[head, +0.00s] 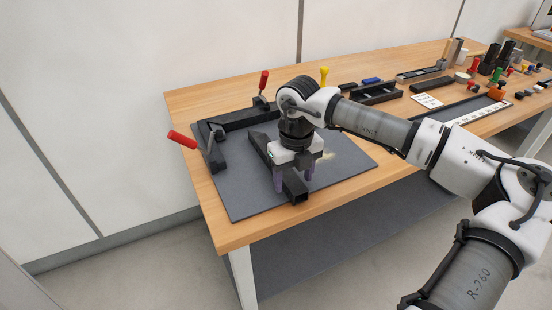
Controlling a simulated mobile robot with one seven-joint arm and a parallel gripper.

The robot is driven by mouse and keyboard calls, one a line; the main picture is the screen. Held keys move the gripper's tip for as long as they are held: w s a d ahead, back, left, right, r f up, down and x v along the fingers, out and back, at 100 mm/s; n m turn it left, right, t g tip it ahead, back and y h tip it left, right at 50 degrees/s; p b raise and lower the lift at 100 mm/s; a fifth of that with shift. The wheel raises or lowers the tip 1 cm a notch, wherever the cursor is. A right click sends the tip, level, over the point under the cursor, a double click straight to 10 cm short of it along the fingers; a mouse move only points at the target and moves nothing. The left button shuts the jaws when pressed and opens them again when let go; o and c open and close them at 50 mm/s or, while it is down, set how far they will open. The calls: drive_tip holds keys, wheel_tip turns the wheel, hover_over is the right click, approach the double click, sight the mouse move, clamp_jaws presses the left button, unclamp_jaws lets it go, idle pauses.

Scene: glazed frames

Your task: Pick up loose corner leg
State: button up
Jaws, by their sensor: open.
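A loose black corner leg (294,186), a bar with a square hollow end, lies on the dark grey mat (245,203) at the near left of the table. My gripper (292,183) points down over it. Its purple fingers are open, one on each side of the bar. I cannot tell whether the fingers touch it. The gripper body hides the middle of the bar; its far end (258,138) shows behind.
A black corner frame (238,119) sits at the mat's back left with red-handled clamps (182,139) (263,82). A yellow-handled tool (324,75) stands behind my arm. A black tray (376,93) and several small parts stand to the right. The mat's front left is clear.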

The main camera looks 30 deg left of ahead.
drive_tip(key=shift+f, duration=0.6)
drive_tip(key=c, duration=1.2)
drive_tip(key=shift+o, duration=0.2)
drive_tip(key=shift+r, duration=0.15)
